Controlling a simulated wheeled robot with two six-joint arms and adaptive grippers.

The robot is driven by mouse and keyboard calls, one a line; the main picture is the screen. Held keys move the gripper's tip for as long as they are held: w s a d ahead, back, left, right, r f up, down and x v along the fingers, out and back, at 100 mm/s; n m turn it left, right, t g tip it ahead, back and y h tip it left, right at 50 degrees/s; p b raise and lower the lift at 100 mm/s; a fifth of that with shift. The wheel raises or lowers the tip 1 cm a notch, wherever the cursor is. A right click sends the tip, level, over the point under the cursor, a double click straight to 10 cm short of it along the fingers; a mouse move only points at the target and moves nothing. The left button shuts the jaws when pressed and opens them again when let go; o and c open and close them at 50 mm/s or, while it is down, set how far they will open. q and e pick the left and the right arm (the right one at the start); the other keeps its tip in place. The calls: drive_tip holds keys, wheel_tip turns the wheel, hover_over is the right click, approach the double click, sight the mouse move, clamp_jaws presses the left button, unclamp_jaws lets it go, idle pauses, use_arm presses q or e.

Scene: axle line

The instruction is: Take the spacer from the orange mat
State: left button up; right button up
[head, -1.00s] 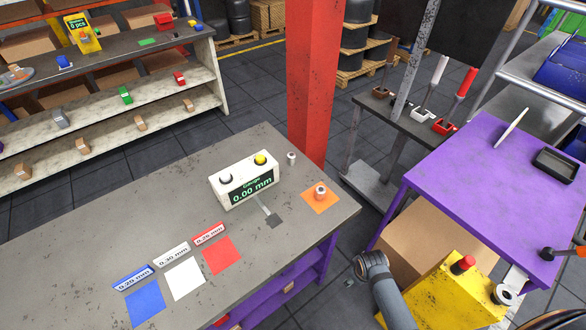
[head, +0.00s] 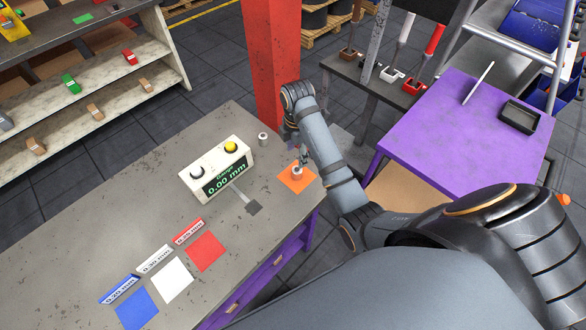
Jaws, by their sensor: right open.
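The orange mat (head: 291,186) lies near the right end of the grey workbench. The spacer (head: 297,174), a small light ring-like piece with a reddish top, stands on it. My right arm reaches in from the lower right over the bench edge. My right gripper (head: 302,160) is open, small in the view and partly hidden by the arm. Its fingertips are just above or beside the spacer; I cannot tell whether they touch it. My left gripper is not in view.
The white gauge (head: 216,171) reading 0.00 mm stands left of the mat. A small grey cylinder (head: 263,139) stands behind the mat, and a red post (head: 270,60) rises behind the bench. Blue, white (head: 172,280) and red mats lie at the front.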

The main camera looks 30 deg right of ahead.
sight(297, 169)
drive_tip(key=shift+w+r, duration=0.15)
drive_tip(key=shift+w, duration=0.15)
drive_tip(key=f+b, duration=0.3)
drive_tip(key=s+f+b, duration=0.1)
drive_tip(key=b, duration=0.1)
drive_tip(key=shift+a+f, duration=0.1)
drive_tip(key=shift+f, duration=0.3)
drive_tip(key=shift+w+f+b, duration=0.2)
drive_tip(key=shift+f+b, duration=0.1)
drive_tip(key=shift+w, duration=0.1)
drive_tip(key=shift+f, duration=0.1)
drive_tip(key=f+b, duration=0.1)
drive_tip(key=f, duration=0.1)
drive_tip(key=s+f+b, duration=0.1)
drive_tip(key=f+b, duration=0.1)
drive_tip(key=shift+f, duration=0.25)
drive_tip(key=shift+w+f, duration=0.15)
drive_tip(key=c, duration=0.3)
clamp_jaws()
